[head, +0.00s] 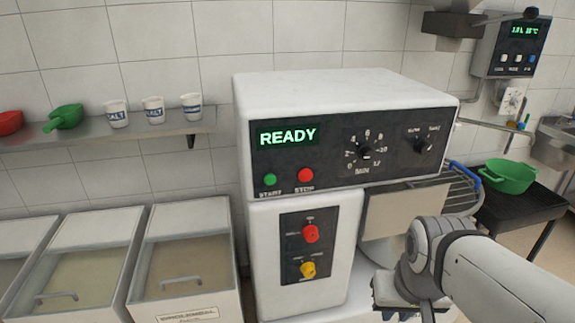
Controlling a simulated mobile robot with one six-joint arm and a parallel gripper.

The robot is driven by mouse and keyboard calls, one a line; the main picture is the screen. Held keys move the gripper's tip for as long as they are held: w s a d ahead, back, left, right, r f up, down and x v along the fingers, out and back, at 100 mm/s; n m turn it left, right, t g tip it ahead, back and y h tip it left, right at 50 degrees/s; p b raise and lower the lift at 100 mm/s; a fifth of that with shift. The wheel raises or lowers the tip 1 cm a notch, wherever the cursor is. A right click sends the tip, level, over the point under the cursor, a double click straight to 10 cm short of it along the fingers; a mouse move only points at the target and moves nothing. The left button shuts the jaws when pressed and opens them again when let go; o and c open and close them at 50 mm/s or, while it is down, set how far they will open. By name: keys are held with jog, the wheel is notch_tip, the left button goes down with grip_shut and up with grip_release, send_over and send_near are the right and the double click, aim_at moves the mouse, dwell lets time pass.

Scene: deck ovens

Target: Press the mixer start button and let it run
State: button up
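The mixer (340,92) is a large white machine in the middle of the head view. Its black panel has a display (287,136) that reads READY in green. The green start button (270,180) is at the panel's lower left, labelled START. The red stop button (306,175) is just right of it. My gripper (405,305) is at the lower right, below and right of the panel, apart from both buttons. It points down and its lower end is close to the frame's bottom edge. I cannot see whether its fingers are open or shut.
A dial (366,152) and a smaller knob (423,146) are on the panel. Red (310,233) and yellow (308,269) knobs are below. A bowl guard (462,190) is at right. Ingredient bins (185,262) stand at left under a shelf (190,127). Space before the buttons looks clear.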

grip_shut()
dwell(1.0)
